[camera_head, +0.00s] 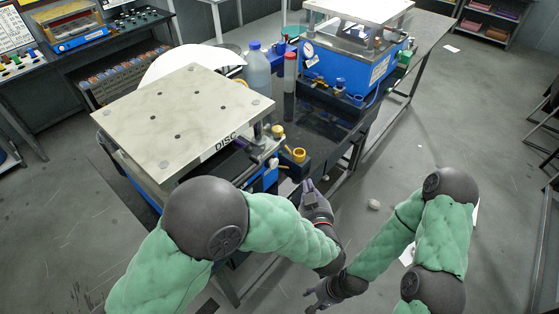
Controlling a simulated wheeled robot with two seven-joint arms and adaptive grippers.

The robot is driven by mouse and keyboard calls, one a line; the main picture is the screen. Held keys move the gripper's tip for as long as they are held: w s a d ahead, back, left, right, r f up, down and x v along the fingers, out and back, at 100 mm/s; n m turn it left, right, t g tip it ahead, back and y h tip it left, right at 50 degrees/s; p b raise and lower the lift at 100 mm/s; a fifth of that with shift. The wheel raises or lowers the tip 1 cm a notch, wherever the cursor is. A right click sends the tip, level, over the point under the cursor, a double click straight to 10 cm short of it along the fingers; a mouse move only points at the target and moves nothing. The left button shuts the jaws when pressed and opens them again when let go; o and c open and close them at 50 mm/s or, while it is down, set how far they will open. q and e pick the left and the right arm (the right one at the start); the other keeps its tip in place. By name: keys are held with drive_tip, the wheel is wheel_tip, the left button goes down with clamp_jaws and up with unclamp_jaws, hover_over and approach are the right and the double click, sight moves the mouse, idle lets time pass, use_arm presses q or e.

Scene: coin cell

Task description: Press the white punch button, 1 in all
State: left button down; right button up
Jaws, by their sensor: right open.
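The disc punch machine, marked DISC, has a pale flat top plate (180,112) and stands at the left of centre on the bench. Yellow round parts show at its right side, one of them a yellow ring-like part (299,154). I cannot make out a white punch button; it may be hidden or too small to tell. My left gripper (308,187) is low beside the right front of this machine, and its jaw opening is too small to tell. My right gripper (306,294) is open, lower down near the bottom edge, apart from the machine.
A clear bottle (257,70) and a tall red-topped bottle (290,85) stand behind the machine. A second blue machine (345,65) is farther back on the bench. The floor at right is mostly clear.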

sight(274, 164)
use_arm(q)
drive_tip(key=shift+s+a, duration=0.1)
drive_tip(key=w+a+b, duration=0.1)
drive_tip(key=w+a, duration=0.4)
drive_tip(key=a, duration=0.2)
drive_tip(key=shift+w+b, duration=0.15)
drive_tip(key=shift+b, duration=0.2)
drive_tip(key=shift+a, duration=0.1)
idle(1.5)
drive_tip(key=shift+w+a, duration=0.25)
